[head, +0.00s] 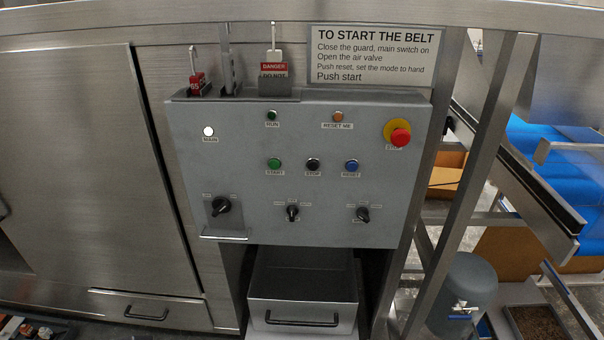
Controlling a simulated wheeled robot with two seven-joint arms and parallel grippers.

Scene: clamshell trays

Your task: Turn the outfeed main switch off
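A grey control panel (300,222) faces me in the head view. A large black rotary switch (221,206) sits at its lower left on a dark plate. The small marks beside it are too small to read. A round lamp (208,131) labelled MAIN is above it and looks lit white. No label reading outfeed can be made out. Neither of my grippers is in view.
Two smaller black selectors (292,213) and (363,214) sit to the right. Green (274,163), black (313,164) and blue (351,165) buttons and a red stop button (400,137) are above. Tags and padlocks (274,75) stand on top. A drawer (303,299) is below.

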